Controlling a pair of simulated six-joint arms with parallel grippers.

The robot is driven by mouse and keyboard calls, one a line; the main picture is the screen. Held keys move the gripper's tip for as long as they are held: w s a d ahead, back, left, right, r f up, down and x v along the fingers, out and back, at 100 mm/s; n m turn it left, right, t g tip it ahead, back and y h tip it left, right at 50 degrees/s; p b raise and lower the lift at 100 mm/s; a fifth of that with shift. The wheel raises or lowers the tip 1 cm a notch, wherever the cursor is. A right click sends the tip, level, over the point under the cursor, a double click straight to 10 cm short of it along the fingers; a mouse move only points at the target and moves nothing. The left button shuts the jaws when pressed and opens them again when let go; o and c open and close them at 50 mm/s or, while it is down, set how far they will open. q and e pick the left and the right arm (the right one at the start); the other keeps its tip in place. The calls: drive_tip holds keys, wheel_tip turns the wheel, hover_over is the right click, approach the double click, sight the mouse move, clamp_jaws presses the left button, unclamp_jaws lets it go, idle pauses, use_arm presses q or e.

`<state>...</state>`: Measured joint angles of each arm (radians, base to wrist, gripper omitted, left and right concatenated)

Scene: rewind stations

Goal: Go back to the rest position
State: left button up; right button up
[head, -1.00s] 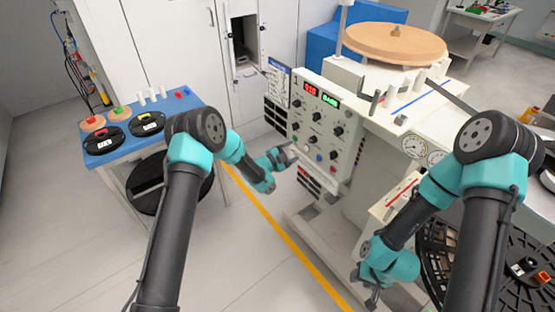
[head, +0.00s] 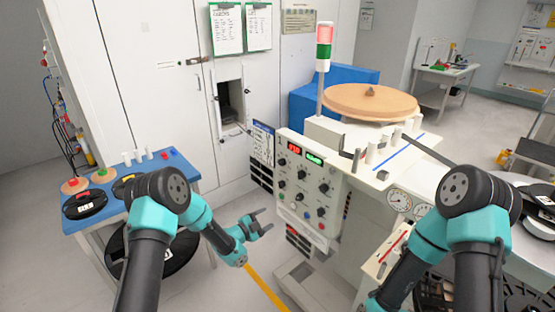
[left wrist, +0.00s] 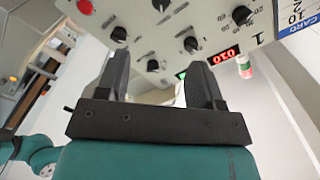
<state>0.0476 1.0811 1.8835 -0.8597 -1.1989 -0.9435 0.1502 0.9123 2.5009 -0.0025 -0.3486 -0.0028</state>
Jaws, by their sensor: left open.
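My left gripper (head: 262,222) is open and empty in the head view, in free air to the left of the grey control panel (head: 313,190) with its knobs and digital displays. In the left wrist view its two dark fingers (left wrist: 160,80) stand apart with nothing between them, and the control panel (left wrist: 185,22) shows beyond them, upside down. My right arm (head: 455,225) comes in from the lower right of the head view. Its gripper is cut off at the bottom edge.
A blue table (head: 205,157) with black reels stands at the left. The machine carries a round wooden disc (head: 345,105) and a signal light (head: 324,45). White cabinets (head: 150,90) stand behind. Open floor with a yellow line (head: 262,287) lies between table and machine.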

use_arm(q)
drive_tip(key=s+a+f+n+g+y, duration=0.3)
drive_tip(key=s+a+f+n, duration=0.15)
drive_tip(key=s, duration=0.35)
drive_tip(key=s+a+f+n+g+y, duration=0.2)
drive_tip(key=s+a+f+n+y, duration=0.1)
drive_tip(key=s+f+n, duration=0.4)
drive_tip(key=s+a+f+n+g+y, duration=0.2)
drive_tip(key=s+a+n+g, duration=0.15)
drive_tip(key=s, duration=0.55)
drive_tip(key=s+a+n+g+y, duration=0.1)
drive_tip(key=s+n+g, duration=0.2)
drive_tip(key=s, duration=1)
drive_tip(key=n, duration=0.2)
drive_tip(key=shift+s+a+n, duration=0.3)
drive_tip(key=shift+s+a, duration=0.05)
drive_tip(key=shift+a, duration=0.05)
drive_tip(key=shift+c, duration=0.2)
